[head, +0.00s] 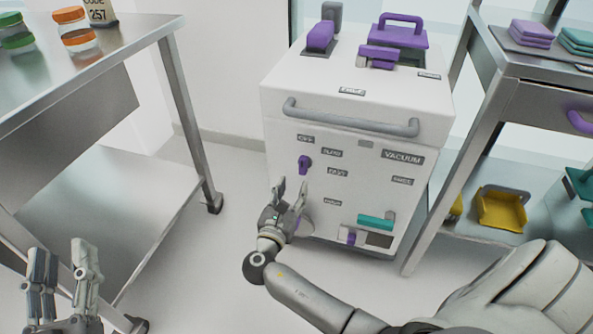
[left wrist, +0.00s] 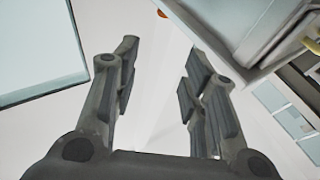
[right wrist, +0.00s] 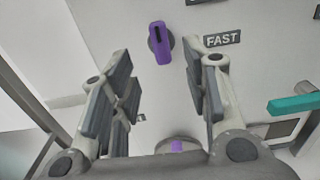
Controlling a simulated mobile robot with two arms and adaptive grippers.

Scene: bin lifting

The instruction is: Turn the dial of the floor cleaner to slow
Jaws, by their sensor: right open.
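The floor cleaner (head: 285,115) is a white box-shaped machine standing on the floor in the head view. Its purple dial (head: 304,164) is on the left of the front face, among small dark labels. In the right wrist view the dial (right wrist: 160,42) points roughly upright, beyond and between my fingers, with a FAST label (right wrist: 222,39) to its right. My right gripper (head: 291,190) is open and empty, just below the dial and apart from it. My left gripper (head: 62,262) is open and empty at the lower left, far from the machine; it also shows in the left wrist view (left wrist: 158,75).
A metal table (head: 105,50) with orange- and green-lidded jars stands at the left. A metal shelf (head: 490,110) with folded cloths and a yellow bin (head: 502,210) is at the right. A grey handle bar (head: 350,118) and a teal lever (head: 376,222) stick out from the cleaner's front.

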